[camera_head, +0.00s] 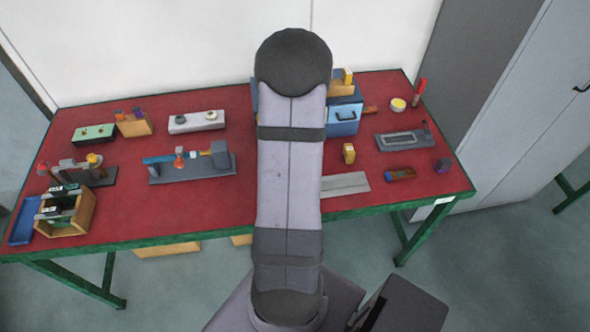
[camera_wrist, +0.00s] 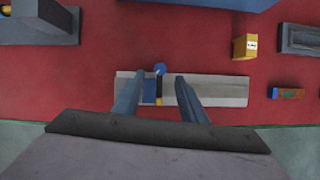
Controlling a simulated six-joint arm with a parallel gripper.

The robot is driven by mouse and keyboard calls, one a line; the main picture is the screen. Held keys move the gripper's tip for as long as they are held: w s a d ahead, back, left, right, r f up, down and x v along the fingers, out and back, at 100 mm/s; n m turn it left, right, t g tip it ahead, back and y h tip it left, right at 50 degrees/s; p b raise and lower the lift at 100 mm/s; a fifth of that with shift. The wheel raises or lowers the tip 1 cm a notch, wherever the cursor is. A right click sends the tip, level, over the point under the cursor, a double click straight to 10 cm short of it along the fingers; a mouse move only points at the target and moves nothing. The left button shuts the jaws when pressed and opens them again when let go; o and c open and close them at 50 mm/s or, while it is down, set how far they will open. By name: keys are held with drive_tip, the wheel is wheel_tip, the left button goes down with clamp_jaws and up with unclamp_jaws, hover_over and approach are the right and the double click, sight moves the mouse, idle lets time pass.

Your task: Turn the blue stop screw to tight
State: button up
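In the wrist view a small blue round knob (camera_wrist: 160,69), which looks like the blue stop screw, sits at the far edge of a flat grey plate (camera_wrist: 225,90). Below it are a small blue block (camera_wrist: 149,91) and a dark strip with a yellow end. My gripper (camera_wrist: 159,82) is open, with its two fingers apart on either side of these parts. I cannot tell whether a finger touches anything or how high the fingers are. In the head view my arm hides the gripper and the screw; only the right part of the plate (camera_head: 346,184) shows.
A yellow block (camera_wrist: 245,46) stands right of the plate's far side. A small blue-and-orange piece (camera_wrist: 286,93) lies to the right. A grey fixture (camera_wrist: 40,24) is at upper left, and a blue box (camera_head: 344,117) stands behind.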

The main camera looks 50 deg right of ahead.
drive_tip(key=shift+b+x, duration=1.3)
drive_tip(key=shift+x, duration=1.4)
clamp_jaws()
